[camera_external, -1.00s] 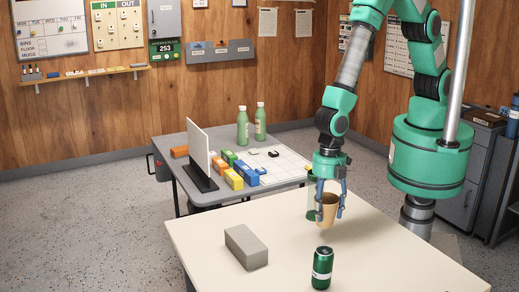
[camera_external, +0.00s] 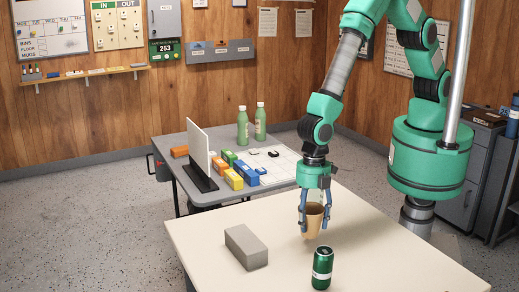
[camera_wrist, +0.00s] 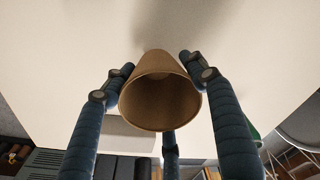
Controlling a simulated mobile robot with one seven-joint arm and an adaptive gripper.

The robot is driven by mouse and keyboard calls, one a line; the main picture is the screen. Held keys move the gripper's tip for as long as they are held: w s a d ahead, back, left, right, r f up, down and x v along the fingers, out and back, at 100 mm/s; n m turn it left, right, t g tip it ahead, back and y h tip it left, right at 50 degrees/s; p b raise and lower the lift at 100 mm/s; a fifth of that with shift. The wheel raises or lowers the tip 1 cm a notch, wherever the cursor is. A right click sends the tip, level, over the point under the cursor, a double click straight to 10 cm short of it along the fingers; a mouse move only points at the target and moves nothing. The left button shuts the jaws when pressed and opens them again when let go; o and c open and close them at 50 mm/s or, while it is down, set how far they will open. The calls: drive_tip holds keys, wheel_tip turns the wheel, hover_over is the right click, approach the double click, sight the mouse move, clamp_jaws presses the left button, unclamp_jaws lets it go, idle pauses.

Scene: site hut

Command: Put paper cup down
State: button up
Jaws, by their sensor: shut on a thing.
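The brown paper cup (camera_external: 314,221) is held upright over the cream table (camera_external: 208,226), with its open mouth toward my palm. My gripper (camera_external: 314,226) is shut on it, with blue fingers around its sides. In the wrist view the fingers (camera_wrist: 158,68) flank the cup (camera_wrist: 160,100), which looks empty inside. The cup's base is close to the table top; I cannot tell whether it touches.
A grey block (camera_external: 246,247) lies left of the cup, and a green can (camera_external: 322,268) stands in front. The table's right side is clear. A grey table (camera_external: 190,143) behind holds coloured blocks, a white panel (camera_external: 200,153) and two green bottles (camera_external: 260,122).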

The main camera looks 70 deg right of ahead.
sight(310, 228)
drive_tip(key=shift+f, duration=1.55)
drive_tip(key=shift+f+b, duration=0.1)
drive_tip(key=shift+b, duration=0.25)
drive_tip(key=o, duration=0.8)
wheel_tip(310, 228, up, 12)
drive_tip(key=d+p, duration=0.1)
drive_tip(key=p, duration=0.1)
drive_tip(key=shift+w, duration=0.1)
drive_tip(key=shift+w, duration=0.1)
